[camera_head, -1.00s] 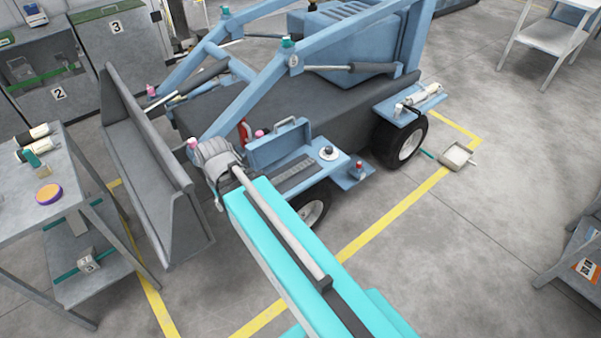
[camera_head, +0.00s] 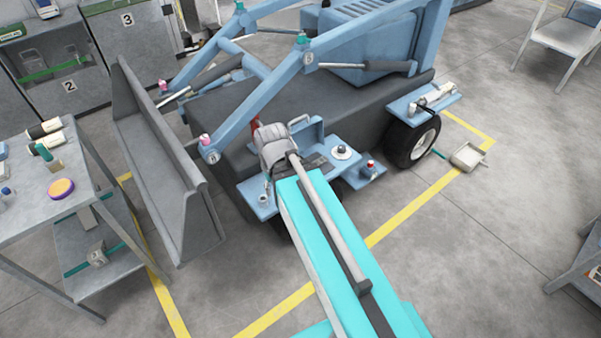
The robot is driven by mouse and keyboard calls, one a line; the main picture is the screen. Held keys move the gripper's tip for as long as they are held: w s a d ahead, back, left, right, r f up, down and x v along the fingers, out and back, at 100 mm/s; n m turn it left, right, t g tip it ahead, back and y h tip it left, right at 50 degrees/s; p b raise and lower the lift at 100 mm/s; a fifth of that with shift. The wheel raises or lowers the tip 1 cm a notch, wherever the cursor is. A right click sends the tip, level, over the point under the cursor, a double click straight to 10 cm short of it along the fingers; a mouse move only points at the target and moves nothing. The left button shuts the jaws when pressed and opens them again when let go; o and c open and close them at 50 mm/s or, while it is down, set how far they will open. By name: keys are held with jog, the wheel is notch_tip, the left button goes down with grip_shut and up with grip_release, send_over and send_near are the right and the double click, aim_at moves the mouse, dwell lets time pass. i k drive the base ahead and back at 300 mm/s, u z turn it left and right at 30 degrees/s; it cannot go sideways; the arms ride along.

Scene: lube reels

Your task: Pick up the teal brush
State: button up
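A small brush-like item with a teal part (camera_head: 43,152) and a tan part lies on the grey table at the left edge of the head view. It is small, so I cannot make out its details. My turquoise arm reaches forward from the lower right. My gripper (camera_head: 276,147) is the grey end of the arm, in front of the blue machine and well to the right of the table. Its fingers are not clear, and I cannot tell whether they are open or shut.
The table (camera_head: 20,222) also holds a purple-and-yellow disc (camera_head: 61,189) and bottles. A grey loader bucket (camera_head: 160,170) stands between the table and my arm. The blue machine (camera_head: 370,85) fills the middle.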

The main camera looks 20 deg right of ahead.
aim_at(54, 163)
jog(key=u, duration=1.35)
jog(key=i, duration=1.45)
jog(key=z, duration=0.1)
